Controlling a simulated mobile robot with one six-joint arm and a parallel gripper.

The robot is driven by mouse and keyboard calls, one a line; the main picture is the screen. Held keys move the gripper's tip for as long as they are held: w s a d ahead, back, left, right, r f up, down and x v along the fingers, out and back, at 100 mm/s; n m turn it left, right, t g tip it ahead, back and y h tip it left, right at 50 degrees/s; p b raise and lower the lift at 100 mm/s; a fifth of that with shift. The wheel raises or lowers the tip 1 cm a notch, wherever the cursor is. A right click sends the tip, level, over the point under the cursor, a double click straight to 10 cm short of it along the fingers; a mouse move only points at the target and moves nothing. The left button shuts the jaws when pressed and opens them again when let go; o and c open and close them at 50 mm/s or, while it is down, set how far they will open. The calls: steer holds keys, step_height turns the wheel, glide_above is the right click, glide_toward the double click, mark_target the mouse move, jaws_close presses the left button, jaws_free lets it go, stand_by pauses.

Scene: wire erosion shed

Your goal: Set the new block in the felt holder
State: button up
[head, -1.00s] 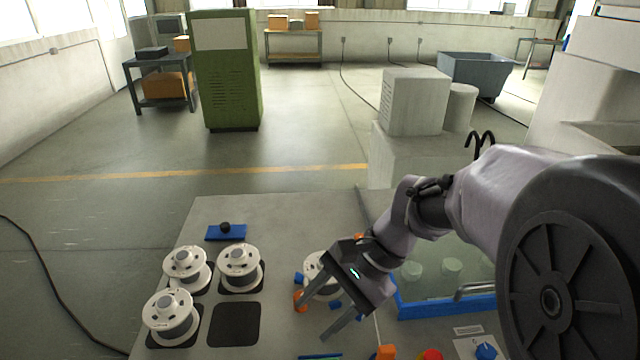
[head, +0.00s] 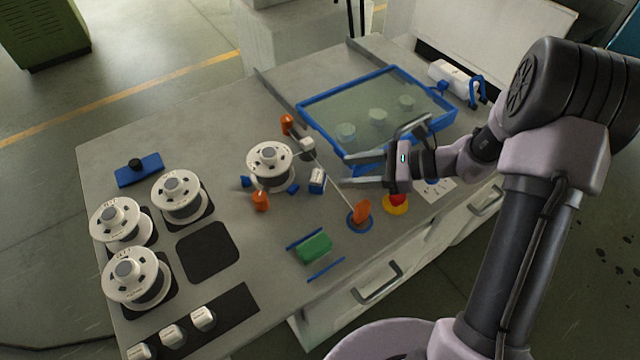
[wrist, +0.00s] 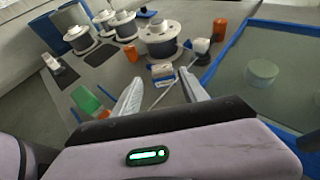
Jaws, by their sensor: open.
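Several small white blocks (head: 203,317) stand in a row on a dark strip at the table's front left. A small blue holder (head: 316,187) with a white piece in it stands right of the wire spool (head: 270,165); it also shows in the wrist view (wrist: 163,80). I cannot tell for sure that this is the felt holder, or whether the piece is felt. Another whitish block (head: 306,147) sits behind it near an orange post. My gripper (head: 346,170) is open and empty, above the table to the right of the blue holder, fingers pointing left towards it.
Three spools (head: 179,194) and an empty dark pad (head: 208,250) are at the left. A green block (head: 313,248) lies between blue rails. A blue-rimmed tank (head: 378,118) is behind my gripper. An orange knob (head: 361,211) and a red button (head: 397,199) are near the front edge.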

mark_target(320, 176)
steer(key=x, duration=0.2)
steer(key=b+x, duration=0.1)
steer(key=x, duration=0.1)
steer(key=b+x, duration=0.1)
steer(key=x, duration=0.2)
steer(key=shift+w+d+f, duration=0.1)
steer(key=shift+f, duration=0.2)
steer(key=shift+d+r, duration=0.1)
steer(key=shift+c, duration=0.2)
jaws_close()
